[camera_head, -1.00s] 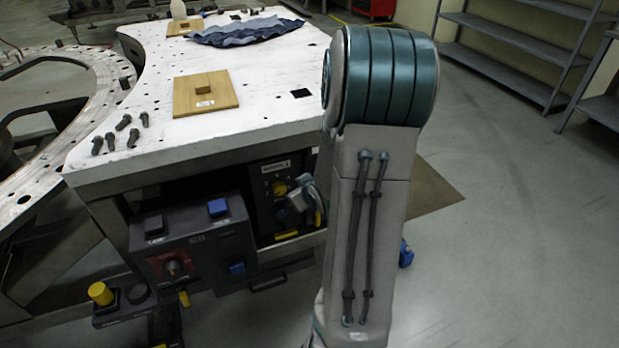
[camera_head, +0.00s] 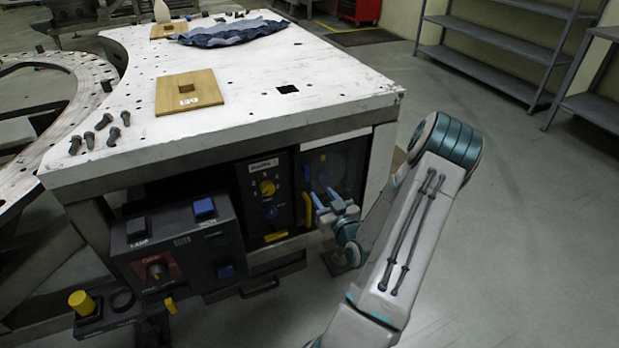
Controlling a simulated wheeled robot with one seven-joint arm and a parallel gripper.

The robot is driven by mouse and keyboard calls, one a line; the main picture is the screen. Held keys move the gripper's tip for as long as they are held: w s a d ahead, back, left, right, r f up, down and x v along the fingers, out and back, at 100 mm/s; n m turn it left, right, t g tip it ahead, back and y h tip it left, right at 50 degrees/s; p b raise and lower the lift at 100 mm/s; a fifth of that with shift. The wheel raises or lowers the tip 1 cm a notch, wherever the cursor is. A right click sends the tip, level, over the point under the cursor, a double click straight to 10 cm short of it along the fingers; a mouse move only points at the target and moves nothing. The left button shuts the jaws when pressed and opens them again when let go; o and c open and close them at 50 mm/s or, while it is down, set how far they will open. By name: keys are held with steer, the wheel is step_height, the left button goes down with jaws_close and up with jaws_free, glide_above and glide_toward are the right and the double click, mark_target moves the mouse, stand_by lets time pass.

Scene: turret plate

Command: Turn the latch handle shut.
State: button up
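A yellow upright handle (camera_head: 307,210), which looks like the latch handle, is at the left edge of a dark panel (camera_head: 345,160) under the white table. The panel has a faint round shape on it. My gripper (camera_head: 325,199) is just right of the handle, in front of the panel's lower part. Its two blue fingers stand apart with nothing visible between them, so it looks open. I cannot tell whether a finger touches the handle. My wrist hides the panel's lower right area.
A dark box (camera_head: 185,245) with blue buttons juts out further left. A yellow cylinder (camera_head: 82,302) stands low at left. The table edge (camera_head: 230,142) overhangs above.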

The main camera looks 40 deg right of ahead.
mark_target(307, 174)
steer(key=x, duration=1)
steer(key=shift+d, duration=0.1)
jaws_close()
